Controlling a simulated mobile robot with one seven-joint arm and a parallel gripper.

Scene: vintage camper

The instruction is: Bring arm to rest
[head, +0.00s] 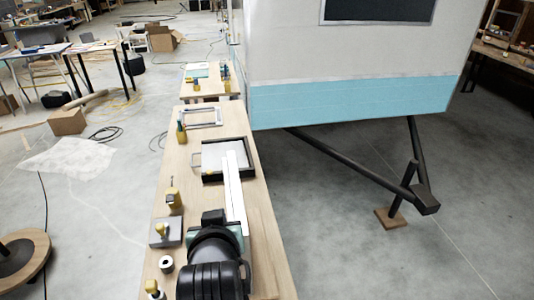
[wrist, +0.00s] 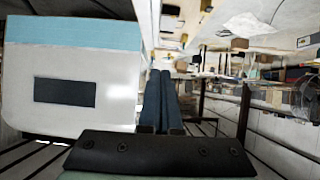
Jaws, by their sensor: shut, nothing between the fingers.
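My gripper shows in the wrist view (wrist: 161,72) as two long dark-blue fingers side by side, closed together with nothing held. In the head view my black and teal arm end is low in the middle, over the near part of the long wooden bench (head: 262,262). A pale double strip runs forward from it over the bench; I cannot tell for certain whether it is my fingers. Any contact with the bench is hidden.
The bench holds a black-framed tray (head: 212,160), a grey block with a yellow knob (head: 165,232), a white-and-black roll (head: 167,264) and a pale frame (head: 204,117). The white and blue camper (head: 350,95) with its dark hitch (head: 427,200) stands right. Floor on the left is partly clear.

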